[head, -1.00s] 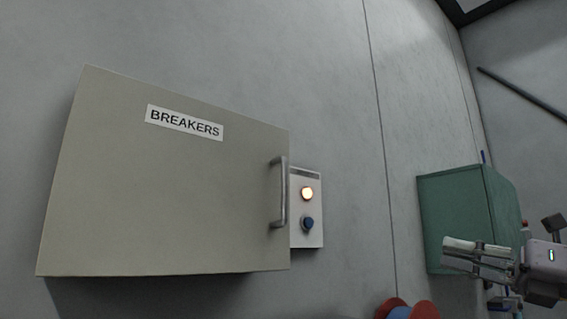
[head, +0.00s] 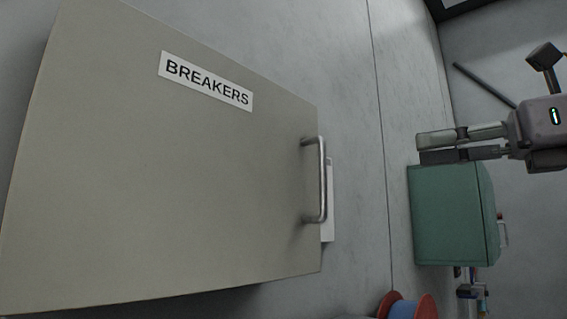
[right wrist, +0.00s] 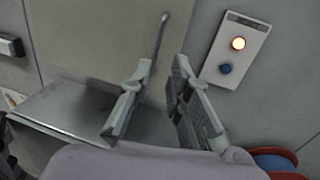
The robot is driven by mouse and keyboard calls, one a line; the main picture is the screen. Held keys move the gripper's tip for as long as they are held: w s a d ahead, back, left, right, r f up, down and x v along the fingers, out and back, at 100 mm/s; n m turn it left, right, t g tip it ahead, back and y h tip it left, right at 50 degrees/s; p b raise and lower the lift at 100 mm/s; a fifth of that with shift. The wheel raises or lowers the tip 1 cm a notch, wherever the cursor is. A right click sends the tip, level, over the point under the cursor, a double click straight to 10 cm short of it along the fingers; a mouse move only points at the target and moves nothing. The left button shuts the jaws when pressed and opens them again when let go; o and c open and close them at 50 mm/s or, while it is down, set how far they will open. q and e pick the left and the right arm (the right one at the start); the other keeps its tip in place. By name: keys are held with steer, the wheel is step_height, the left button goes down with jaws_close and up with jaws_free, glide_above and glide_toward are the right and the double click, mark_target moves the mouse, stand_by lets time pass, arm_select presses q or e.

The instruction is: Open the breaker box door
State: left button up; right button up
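The breaker box door (head: 170,190) is beige, labelled "BREAKERS", and looks closed. It fills the left half of the head view. Its vertical metal handle (head: 322,180) is at the right edge. My right gripper (head: 420,148) is right of the handle and apart from it in the head view, its fingers pointing left. In the right wrist view, the right gripper (right wrist: 163,68) has its fingers spread with nothing between them. The handle (right wrist: 160,36) shows beyond the fingertips, in line with the gap. My left gripper is not in view.
A white panel (head: 328,205) is mostly hidden behind the door edge; the right wrist view shows its lit orange lamp (right wrist: 239,43) and blue button (right wrist: 225,68). A green cabinet (head: 447,215) hangs at the right. A red and blue spool (head: 408,307) is at the bottom.

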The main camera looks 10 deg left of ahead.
steer(key=p, duration=0.6)
glide_above(324, 208)
steer(key=shift+w+d+r, duration=0.15)
steer(key=shift+d, duration=0.05)
steer(key=shift+w+a, duration=0.2)
steer(key=shift+a, duration=0.1)
jaws_close()
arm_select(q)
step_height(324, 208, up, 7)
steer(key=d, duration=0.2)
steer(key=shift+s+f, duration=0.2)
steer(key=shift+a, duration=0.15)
arm_select(e)
steer(key=shift+d, duration=0.1)
